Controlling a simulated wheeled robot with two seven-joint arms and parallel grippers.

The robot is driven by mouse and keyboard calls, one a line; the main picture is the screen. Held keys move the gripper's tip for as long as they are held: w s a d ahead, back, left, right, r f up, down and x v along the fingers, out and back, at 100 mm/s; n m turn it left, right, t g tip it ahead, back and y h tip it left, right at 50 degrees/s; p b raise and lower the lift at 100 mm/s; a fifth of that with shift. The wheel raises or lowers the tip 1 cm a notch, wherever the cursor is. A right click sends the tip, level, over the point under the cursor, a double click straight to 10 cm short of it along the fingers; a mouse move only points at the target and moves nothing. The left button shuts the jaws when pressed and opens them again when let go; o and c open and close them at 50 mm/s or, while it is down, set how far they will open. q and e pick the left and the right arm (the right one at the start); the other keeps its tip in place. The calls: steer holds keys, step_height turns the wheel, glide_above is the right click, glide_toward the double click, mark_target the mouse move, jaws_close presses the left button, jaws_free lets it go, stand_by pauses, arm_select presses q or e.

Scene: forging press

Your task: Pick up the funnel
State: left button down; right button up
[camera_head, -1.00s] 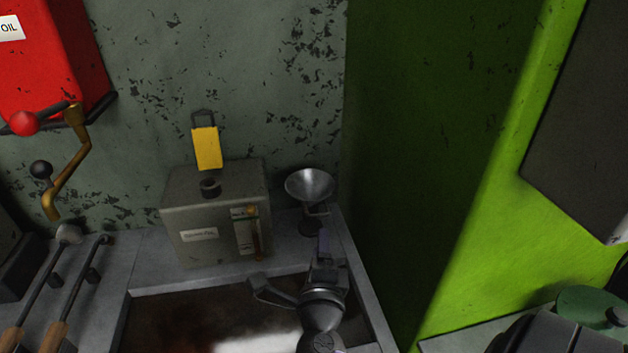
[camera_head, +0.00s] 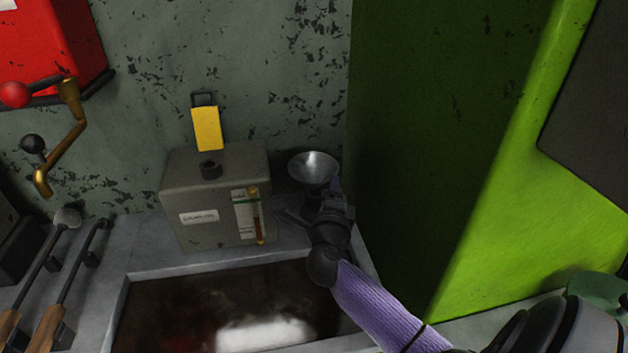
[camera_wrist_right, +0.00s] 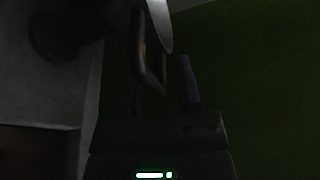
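The metal funnel (camera_head: 313,168) stands upright on the ledge behind the basin, to the right of the grey box. Its bowl opens upward, and its lower part is mostly hidden behind my right gripper (camera_head: 314,201). That gripper is at the funnel, just below the bowl, with its fingers spread. In the right wrist view, the funnel's curved handle (camera_wrist_right: 150,72) lies in front of the gripper, beside the purple-tinted finger (camera_wrist_right: 189,83) with a gap between them. The other finger is too dark to make out clearly. My left gripper is not in view.
A grey box (camera_head: 213,205) with a gauge stands left of the funnel. A green machine wall (camera_head: 425,150) rises close on the right. A basin with dark liquid (camera_head: 190,300) lies in front. Tools (camera_head: 65,270) with wooden handles lie at left.

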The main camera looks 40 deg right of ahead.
jaws_close()
steer(key=shift+r, duration=0.1)
step_height(320, 180, up, 7)
steer(key=p, duration=0.4)
steer(key=shift+r+p, duration=0.1)
steer(key=shift+p, duration=0.3)
steer(key=r+p+v, duration=0.3)
steer(key=p+v, duration=0.2)
steer(key=v, duration=1.3)
steer(key=shift+f, duration=0.1)
